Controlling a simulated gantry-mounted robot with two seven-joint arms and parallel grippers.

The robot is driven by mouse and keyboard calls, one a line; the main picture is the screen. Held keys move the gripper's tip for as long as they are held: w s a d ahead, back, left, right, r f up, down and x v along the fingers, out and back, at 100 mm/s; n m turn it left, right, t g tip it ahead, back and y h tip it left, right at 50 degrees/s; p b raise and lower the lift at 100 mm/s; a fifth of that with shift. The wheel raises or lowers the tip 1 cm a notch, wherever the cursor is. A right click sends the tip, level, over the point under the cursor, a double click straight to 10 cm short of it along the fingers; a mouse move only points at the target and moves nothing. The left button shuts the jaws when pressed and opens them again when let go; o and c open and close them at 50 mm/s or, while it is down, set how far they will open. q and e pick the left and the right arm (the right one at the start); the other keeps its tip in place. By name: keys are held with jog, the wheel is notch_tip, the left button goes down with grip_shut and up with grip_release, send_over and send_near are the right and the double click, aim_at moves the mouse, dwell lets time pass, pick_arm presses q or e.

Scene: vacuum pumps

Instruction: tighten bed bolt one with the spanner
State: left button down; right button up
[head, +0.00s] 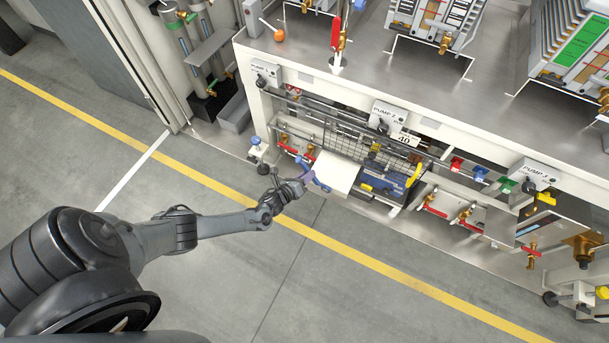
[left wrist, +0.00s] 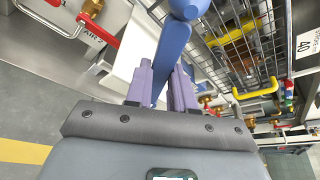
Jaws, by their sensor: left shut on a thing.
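My left gripper (head: 306,178) has purple fingers, and it reaches the front of the bench's lower bay from the left. It is shut on a blue spanner (left wrist: 172,52), which stands up between the fingers in the left wrist view. In the head view the spanner (head: 321,185) shows as a small blue shape at the fingertips, beside a white panel (head: 337,172). A blue pump (head: 380,184) sits right of that panel, beside a wire guard. I cannot make out bed bolt one; it is too small or hidden. My right gripper is not in view.
A wire mesh guard (head: 352,140) and pipes with red-handled valves (head: 310,152) crowd the bay. A yellow handle (head: 414,174) stands at the guard's right. The steel bench top (head: 400,85) overhangs above. The grey floor (head: 330,280) in front is clear.

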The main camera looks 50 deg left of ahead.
pick_arm(q)
jog(key=shift+w+d+f, duration=0.1)
jog(key=shift+d, duration=0.1)
dwell(0.4)
jog(key=shift+s+a+f+n+h+b, duration=0.2)
jog(key=shift+a+f+n+h+b, duration=0.15)
jog(key=shift+n+b, duration=0.25)
dwell(0.5)
jog(key=shift+r, duration=0.1)
jog(key=shift+w+d+r+m+p, duration=0.25)
jog(key=shift+d+r+m+p, duration=0.2)
jog(key=shift+d+m+p, duration=0.3)
dwell(0.4)
jog(key=shift+d+r+p, duration=0.1)
jog(key=shift+r+p, duration=0.05)
jog(key=shift+p, duration=0.2)
jog(key=shift+s, duration=0.35)
